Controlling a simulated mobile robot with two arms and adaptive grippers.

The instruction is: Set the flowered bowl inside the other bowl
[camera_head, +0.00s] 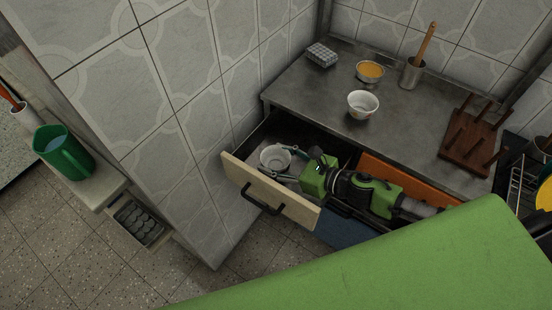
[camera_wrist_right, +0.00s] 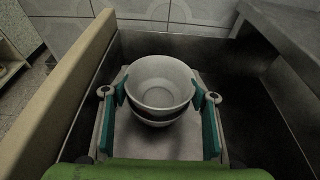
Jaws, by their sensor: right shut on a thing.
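A white bowl with small coloured flower marks (camera_head: 363,105) stands upright on the steel counter. A plain white bowl (camera_head: 275,158) is inside the open drawer (camera_head: 270,193); it also shows in the right wrist view (camera_wrist_right: 160,82). My right gripper (camera_head: 281,170) reaches into the drawer and is shut on this plain bowl, with its teal fingers on either side of it. Below the bowl's rim a dark band and a pale edge show; I cannot tell whether that is a second bowl beneath. My left gripper is not in view.
A wooden peg rack (camera_head: 472,137) stands at right. The counter's left part is clear.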

